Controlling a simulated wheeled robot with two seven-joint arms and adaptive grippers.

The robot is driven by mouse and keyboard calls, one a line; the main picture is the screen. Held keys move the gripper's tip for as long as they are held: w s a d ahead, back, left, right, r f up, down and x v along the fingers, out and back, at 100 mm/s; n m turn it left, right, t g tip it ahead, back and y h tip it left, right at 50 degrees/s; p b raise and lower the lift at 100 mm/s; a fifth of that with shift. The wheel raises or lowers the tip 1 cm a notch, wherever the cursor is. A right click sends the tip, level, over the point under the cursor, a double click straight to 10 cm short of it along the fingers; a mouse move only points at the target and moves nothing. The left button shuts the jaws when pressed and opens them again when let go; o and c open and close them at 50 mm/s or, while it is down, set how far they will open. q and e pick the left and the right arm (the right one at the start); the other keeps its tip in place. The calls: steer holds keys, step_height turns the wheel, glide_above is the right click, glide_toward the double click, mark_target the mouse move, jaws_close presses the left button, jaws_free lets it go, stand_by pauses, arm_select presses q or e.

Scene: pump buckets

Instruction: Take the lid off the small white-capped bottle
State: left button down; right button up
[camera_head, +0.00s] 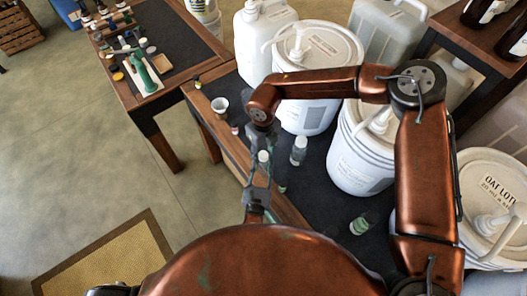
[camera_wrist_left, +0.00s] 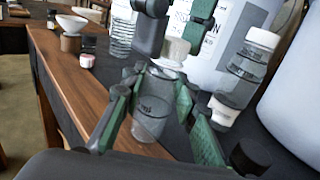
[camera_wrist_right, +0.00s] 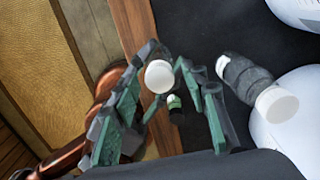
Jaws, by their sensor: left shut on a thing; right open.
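The small clear bottle (camera_wrist_left: 150,118) with a white cap is upright between the fingers of my left gripper (camera_wrist_left: 150,100), which is shut on it. Its white cap (camera_wrist_right: 158,76) is on top and shows between the spread fingers of my right gripper (camera_wrist_right: 160,95). The right gripper is open and comes down from above around the cap. I cannot tell whether its fingers touch the cap. In the head view the cap (camera_head: 263,156) shows over the left gripper (camera_head: 257,190), near the table edge.
Another white-capped bottle (camera_head: 298,150) stands just to the right. A green-labelled bottle (camera_head: 360,224) is nearer the front. Large white pump buckets (camera_head: 360,150) crowd behind and to the right. A white funnel-shaped cup (camera_head: 220,105) is at the left. Floor lies beyond the wooden edge (camera_head: 225,145).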

arm_select(q)
steer(key=shift+f, duration=0.1)
arm_select(e)
steer(key=shift+r, duration=2.25)
arm_select(q)
steer(key=c, duration=1.4)
jaws_free()
steer(key=shift+c, duration=0.2)
